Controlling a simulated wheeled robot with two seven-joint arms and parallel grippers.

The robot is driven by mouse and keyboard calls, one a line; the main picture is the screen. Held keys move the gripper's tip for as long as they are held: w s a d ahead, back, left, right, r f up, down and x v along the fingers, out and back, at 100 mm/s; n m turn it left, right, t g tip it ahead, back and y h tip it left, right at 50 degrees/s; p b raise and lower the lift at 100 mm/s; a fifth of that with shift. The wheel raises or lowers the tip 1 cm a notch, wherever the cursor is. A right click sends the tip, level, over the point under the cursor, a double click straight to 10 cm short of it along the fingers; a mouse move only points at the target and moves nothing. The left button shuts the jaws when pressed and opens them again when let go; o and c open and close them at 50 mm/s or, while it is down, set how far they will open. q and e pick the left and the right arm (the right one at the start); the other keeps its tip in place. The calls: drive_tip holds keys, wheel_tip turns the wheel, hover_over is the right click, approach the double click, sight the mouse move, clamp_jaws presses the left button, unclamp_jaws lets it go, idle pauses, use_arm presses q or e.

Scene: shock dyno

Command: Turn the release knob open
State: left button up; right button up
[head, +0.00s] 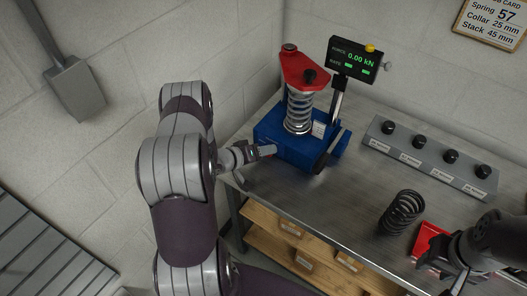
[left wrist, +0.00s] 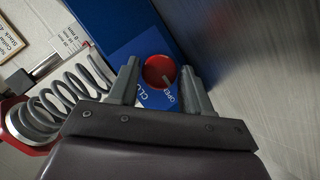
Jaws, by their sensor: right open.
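The red release knob (left wrist: 159,71) sits on the blue dyno base (left wrist: 127,22), with "OPE…" and "CLO…" lettering partly visible beside it. A pale mark on the knob points toward its lower right in the left wrist view. My left gripper (left wrist: 160,68) is open, with one finger on either side of the knob; a narrow gap seems to show on each side, and contact cannot be made out. In the head view my left gripper (head: 267,151) is at the left side of the blue base (head: 298,150), and the knob is hidden. My right gripper (head: 452,277) is open at the lower right.
A coil spring under a red top arm (head: 303,70) stands on the base, beside a display (head: 354,59) reading 0.00 kN. A black spring (head: 401,212), a red block (head: 430,242) and a grey rack (head: 430,158) with black knobs are on the metal bench (head: 330,205).

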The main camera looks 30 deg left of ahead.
use_arm(q)
drive_tip(key=b+v, duration=0.1)
drive_tip(key=v, duration=1.1)
drive_tip(key=shift+s, duration=0.35)
drive_tip(key=shift+a+r, duration=0.15)
